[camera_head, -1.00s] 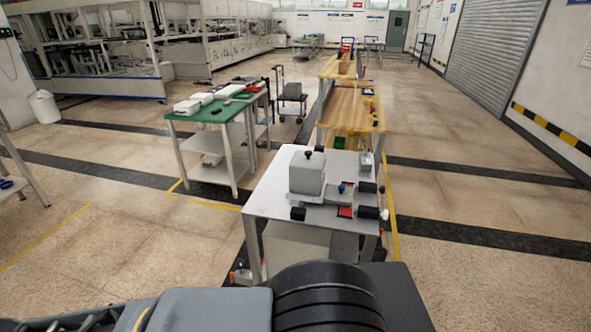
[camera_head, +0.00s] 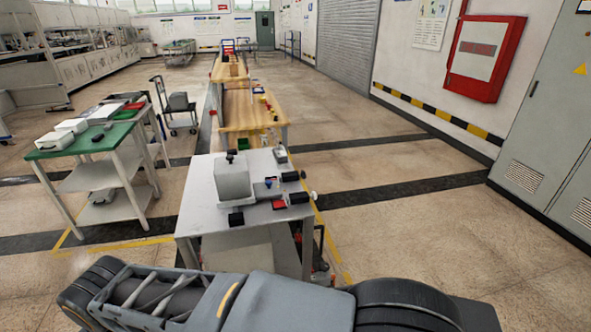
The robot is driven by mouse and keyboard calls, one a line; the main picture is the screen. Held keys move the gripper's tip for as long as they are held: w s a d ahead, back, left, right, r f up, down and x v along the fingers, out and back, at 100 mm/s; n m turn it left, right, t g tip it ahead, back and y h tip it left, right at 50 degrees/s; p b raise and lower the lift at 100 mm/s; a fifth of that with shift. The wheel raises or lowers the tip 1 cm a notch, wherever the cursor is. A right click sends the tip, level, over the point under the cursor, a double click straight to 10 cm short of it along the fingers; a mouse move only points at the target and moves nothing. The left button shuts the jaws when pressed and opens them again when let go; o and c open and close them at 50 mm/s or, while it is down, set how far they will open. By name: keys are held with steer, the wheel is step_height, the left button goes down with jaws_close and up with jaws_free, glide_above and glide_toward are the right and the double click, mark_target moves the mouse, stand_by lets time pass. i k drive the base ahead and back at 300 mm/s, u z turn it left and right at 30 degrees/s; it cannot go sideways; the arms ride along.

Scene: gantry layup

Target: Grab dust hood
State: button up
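A light grey box-shaped cover with a black knob on top, which looks like the dust hood (camera_head: 232,178), stands upright on the grey metal table (camera_head: 196,205) ahead of me. Small black parts, a red piece and a blue-topped piece lie to its right and in front of it. My arm crosses the bottom of the picture, short of the table. My gripper is not in view, and nothing visible touches the hood.
A green-topped table (camera_head: 108,138) with white boxes stands at the left. Wooden benches (camera_head: 255,110) run behind the grey table. A cart (camera_head: 178,105) stands at the back left. A red wall cabinet (camera_head: 483,58) and a grey cabinet (camera_head: 545,110) are at the right. The floor on the right is clear.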

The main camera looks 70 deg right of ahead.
mark_target(231, 175)
steer(key=z, duration=1.55)
steer(key=i, duration=0.15)
steer(key=z, duration=0.05)
